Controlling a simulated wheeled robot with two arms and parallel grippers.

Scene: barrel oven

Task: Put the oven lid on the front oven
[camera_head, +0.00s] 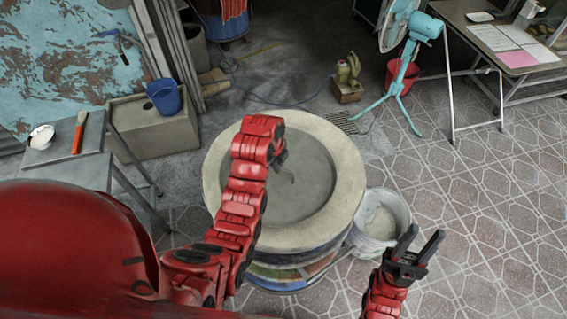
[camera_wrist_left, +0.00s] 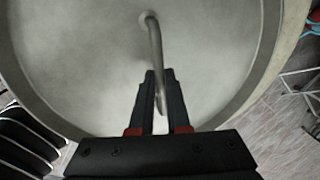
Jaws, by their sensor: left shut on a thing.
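The front oven (camera_head: 345,205) is a large round barrel with a wide pale rim, in the middle of the head view. The grey round oven lid (camera_head: 305,190) shows inside that rim; whether it rests there or hangs just above, I cannot tell. My left gripper (camera_head: 282,160) is over the lid, partly hidden by its own arm. In the left wrist view, the gripper (camera_wrist_left: 160,85) is shut on the bent metal handle (camera_wrist_left: 155,45) of the lid (camera_wrist_left: 90,55). My right gripper (camera_head: 420,243) is open and empty, right of the oven.
A whitish bucket (camera_head: 382,218) stands close against the oven's right side. A metal table (camera_head: 65,160) with a brush and a bowl is at the left. A blue bucket (camera_head: 164,97), a turquoise fan (camera_head: 405,75) and a desk (camera_head: 500,50) are further back. Tiled floor at the right is clear.

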